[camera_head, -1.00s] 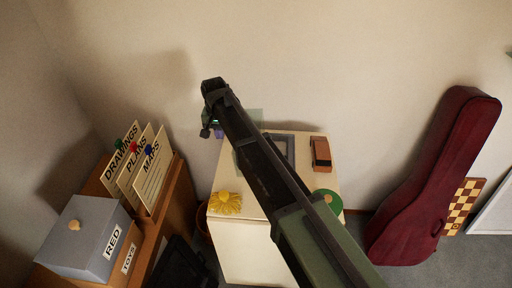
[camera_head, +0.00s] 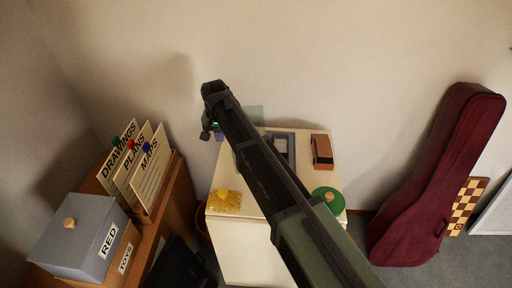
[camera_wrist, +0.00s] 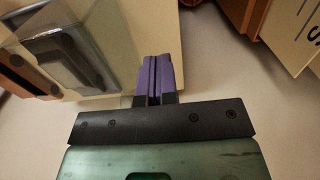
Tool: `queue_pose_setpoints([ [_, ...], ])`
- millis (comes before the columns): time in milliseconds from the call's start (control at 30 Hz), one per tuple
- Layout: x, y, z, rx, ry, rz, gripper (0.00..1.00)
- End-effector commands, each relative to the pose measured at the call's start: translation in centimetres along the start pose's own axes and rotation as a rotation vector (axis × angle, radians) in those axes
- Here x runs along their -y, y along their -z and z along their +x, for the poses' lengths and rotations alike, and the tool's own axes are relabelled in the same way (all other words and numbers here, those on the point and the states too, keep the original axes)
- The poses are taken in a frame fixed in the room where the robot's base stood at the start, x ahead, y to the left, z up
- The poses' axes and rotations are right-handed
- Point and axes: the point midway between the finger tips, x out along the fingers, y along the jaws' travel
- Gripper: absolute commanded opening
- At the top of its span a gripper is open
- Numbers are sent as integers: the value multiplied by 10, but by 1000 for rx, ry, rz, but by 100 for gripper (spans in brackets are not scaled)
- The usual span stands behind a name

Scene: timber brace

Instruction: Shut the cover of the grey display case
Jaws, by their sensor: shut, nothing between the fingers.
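The grey display case (camera_head: 291,150) lies on the cream cabinet top, partly hidden behind my arm in the head view. A clear pane that looks like its cover (camera_head: 254,113) stands raised at the case's wall side. In the wrist view the grey case (camera_wrist: 62,47) is at upper left, with clear material (camera_wrist: 95,40) over and beside it. My gripper (camera_wrist: 154,60) has purple fingers, shut and empty, to the right of the case in that view. In the head view its fingers are mostly hidden beyond the dark wrist. I cannot tell whether they touch the cover.
On the cabinet (camera_head: 236,225) are a brown-and-black block (camera_head: 321,152), a yellow flower-like item (camera_head: 226,200) and a green disc with a knob (camera_head: 325,195). A shelf with a grey box (camera_head: 77,235) and cards (camera_head: 150,172) is left. A red instrument case (camera_head: 435,190) leans right.

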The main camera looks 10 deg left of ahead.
Motion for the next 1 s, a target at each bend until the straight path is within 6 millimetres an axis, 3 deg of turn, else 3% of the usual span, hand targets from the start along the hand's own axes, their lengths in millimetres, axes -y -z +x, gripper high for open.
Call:
queue_pose_setpoints([
  [1000,-14,0,7,0,0,0,0],
])
